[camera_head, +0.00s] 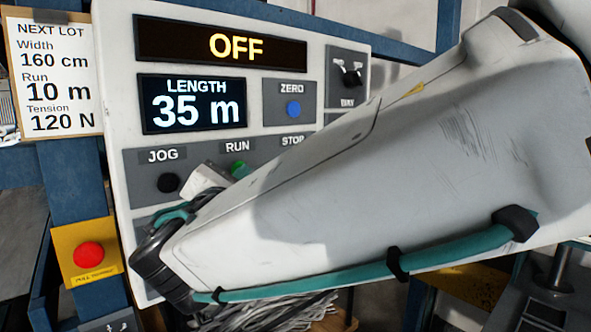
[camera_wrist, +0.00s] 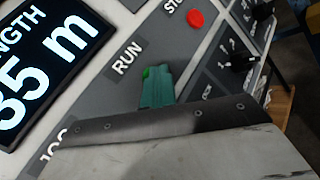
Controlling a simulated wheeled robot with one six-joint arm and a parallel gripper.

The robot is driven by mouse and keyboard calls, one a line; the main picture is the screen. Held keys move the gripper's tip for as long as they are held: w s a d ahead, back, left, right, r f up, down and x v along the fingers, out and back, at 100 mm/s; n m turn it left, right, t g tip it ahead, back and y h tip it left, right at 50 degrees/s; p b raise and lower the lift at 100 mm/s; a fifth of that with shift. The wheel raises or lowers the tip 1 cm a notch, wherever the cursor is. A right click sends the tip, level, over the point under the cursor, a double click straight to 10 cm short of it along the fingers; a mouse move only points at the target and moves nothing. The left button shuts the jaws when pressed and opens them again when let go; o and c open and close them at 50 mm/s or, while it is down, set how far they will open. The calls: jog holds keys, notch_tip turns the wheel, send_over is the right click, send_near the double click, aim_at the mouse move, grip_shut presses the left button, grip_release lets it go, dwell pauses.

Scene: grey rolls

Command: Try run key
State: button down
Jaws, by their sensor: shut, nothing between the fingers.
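The control panel (camera_head: 320,60) has a green RUN key (camera_head: 238,167) under its RUN label. The display reads OFF (camera_head: 236,46) and the length display (camera_head: 195,104) reads 35 m. In the wrist view the RUN key (camera_wrist: 147,73) shows as a small green patch beside my gripper's teal fingertips (camera_wrist: 157,88). My gripper is shut and empty, with its tips at the key. I cannot tell whether they touch it. My arm hides the panel's lower right in the head view.
The black JOG key (camera_head: 168,183) is left of RUN. The red STOP key (camera_wrist: 195,18) shows in the wrist view; the blue ZERO key (camera_head: 293,109) is above. A red emergency button (camera_head: 89,256) sits lower left. A sheet (camera_head: 54,75) lists Run 10 m.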

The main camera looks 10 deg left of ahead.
jog(key=shift+s+d, duration=0.5)
jog(key=shift+d, duration=0.1)
jog(key=shift+s+d, duration=0.1)
jog(key=shift+s+d, duration=1.55)
jog(key=shift+d, duration=0.3)
